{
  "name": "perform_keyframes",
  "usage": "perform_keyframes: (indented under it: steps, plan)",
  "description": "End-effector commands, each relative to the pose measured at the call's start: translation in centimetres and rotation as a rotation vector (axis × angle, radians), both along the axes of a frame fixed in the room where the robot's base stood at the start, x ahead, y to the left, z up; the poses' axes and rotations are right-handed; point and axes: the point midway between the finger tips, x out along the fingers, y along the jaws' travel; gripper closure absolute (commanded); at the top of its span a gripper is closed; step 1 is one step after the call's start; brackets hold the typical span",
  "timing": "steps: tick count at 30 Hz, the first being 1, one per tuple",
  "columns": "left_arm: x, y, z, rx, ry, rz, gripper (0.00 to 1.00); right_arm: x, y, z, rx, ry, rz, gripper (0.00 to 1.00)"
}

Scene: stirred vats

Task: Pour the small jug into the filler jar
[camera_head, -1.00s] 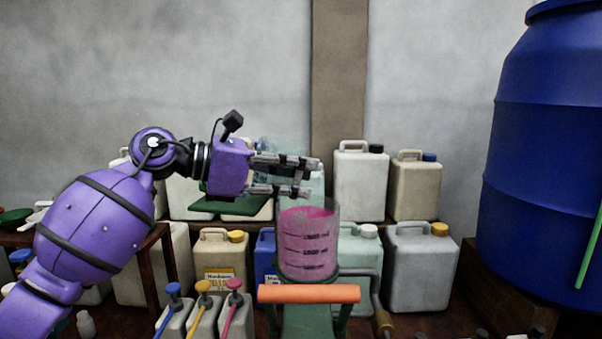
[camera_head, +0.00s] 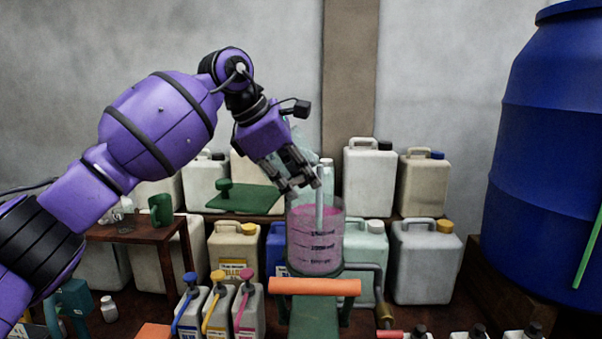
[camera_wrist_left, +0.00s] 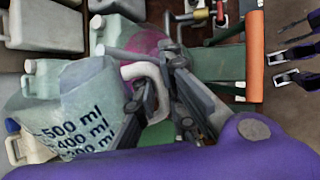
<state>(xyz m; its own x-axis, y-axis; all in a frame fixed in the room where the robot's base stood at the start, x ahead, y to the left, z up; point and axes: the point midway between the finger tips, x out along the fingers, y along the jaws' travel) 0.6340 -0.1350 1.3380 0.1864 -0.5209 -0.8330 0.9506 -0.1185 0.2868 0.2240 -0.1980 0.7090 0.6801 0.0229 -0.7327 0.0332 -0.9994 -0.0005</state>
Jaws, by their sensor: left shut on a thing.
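My left gripper (camera_head: 304,184) is above the filler jar and points down to the right. It is shut on the small jug (camera_wrist_left: 85,112), at its pale handle in the left wrist view. The jug is translucent pale green with dark ml marks and is tilted; the gripper hides most of it in the head view. The filler jar (camera_head: 306,240) is clear, holds pink liquid and stands upright. A pale streak (camera_head: 320,210) runs down into the jar, like a stream of liquid. My right gripper (camera_wrist_left: 280,68) shows at the left wrist view's right edge, its fingertips apart.
An orange bar (camera_head: 314,287) is in front of the jar. Small jerrycans with coloured caps (camera_head: 216,310) stand at its left. Large jerrycans (camera_head: 369,180) line the wall behind. A brown table (camera_head: 135,235) is at left, a blue drum (camera_head: 548,160) at right.

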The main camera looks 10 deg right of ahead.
Motion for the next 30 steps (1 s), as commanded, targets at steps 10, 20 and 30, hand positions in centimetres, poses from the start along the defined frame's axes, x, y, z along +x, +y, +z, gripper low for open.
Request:
perform_keyframes:
  steps: [10, 20, 30]
  plan:
    - [-0.1, 0.0, -0.5, 0.237, -0.078, 0.001, 1.0, 1.1, 0.5, 1.3, 0.008, -0.023, 0.004, 0.67]
    - [-0.1, -0.2, -2.0, 0.468, -0.144, 0.0, 1.0, 1.1, 0.7, 1.2, 0.011, -0.017, 0.007, 0.67]
    - [-0.1, -0.7, -1.7, 0.775, -0.232, 0.0, 1.0, 1.0, 0.8, 1.1, 0.011, -0.016, 0.01, 0.67]
